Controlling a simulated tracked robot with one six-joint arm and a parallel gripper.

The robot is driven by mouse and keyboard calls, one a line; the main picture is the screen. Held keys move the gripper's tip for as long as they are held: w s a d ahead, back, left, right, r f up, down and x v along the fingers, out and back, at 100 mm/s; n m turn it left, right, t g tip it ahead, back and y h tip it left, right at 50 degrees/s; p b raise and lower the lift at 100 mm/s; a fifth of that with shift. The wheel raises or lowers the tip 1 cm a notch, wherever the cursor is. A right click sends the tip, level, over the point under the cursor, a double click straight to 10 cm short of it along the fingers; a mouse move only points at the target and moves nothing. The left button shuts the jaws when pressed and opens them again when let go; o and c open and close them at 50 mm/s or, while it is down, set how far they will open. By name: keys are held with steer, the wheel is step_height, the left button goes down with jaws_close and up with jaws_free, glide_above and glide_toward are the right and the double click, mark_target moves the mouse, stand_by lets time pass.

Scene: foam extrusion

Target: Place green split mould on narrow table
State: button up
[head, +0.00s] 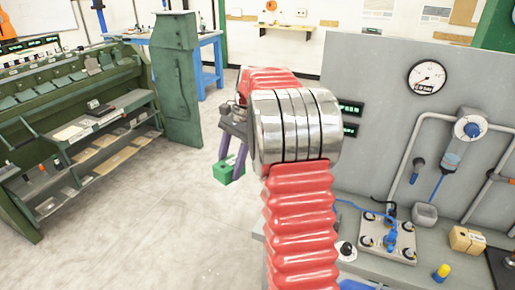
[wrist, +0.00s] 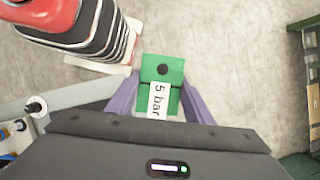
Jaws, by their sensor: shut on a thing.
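The green split mould (head: 228,171) hangs from my gripper (head: 232,158) in the head view, over the open floor. In the wrist view the green mould (wrist: 163,70) has a dark round spot and a white label reading "5 bar". The purple fingers of my gripper (wrist: 159,102) are shut on its two sides. My red and chrome arm hides part of the gripper in the head view. A blue-legged table (head: 208,40) stands at the back; I cannot tell whether it is the narrow table.
A green machine with shelves (head: 85,120) stands at the left. A grey bench (head: 465,205) with a panel, gauge (head: 427,77) and fittings fills the right. A wall shelf (head: 286,28) is at the back. The concrete floor (head: 150,220) between is clear.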

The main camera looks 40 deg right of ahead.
steer(key=w+a+f+n+g+h, duration=0.2)
steer(key=a+f+n, duration=0.5)
steer(key=a, duration=0.3)
steer(key=w+a+f+n+g+h, duration=0.1)
steer(key=w+a+f+n+h, duration=0.1)
steer(key=a+f+n, duration=0.5)
steer(key=a+n, duration=0.2)
steer(key=a, duration=0.2)
steer(key=shift+a+n+g, duration=0.15)
steer(key=shift+n+g, duration=0.15)
steer(key=shift+g, duration=0.1)
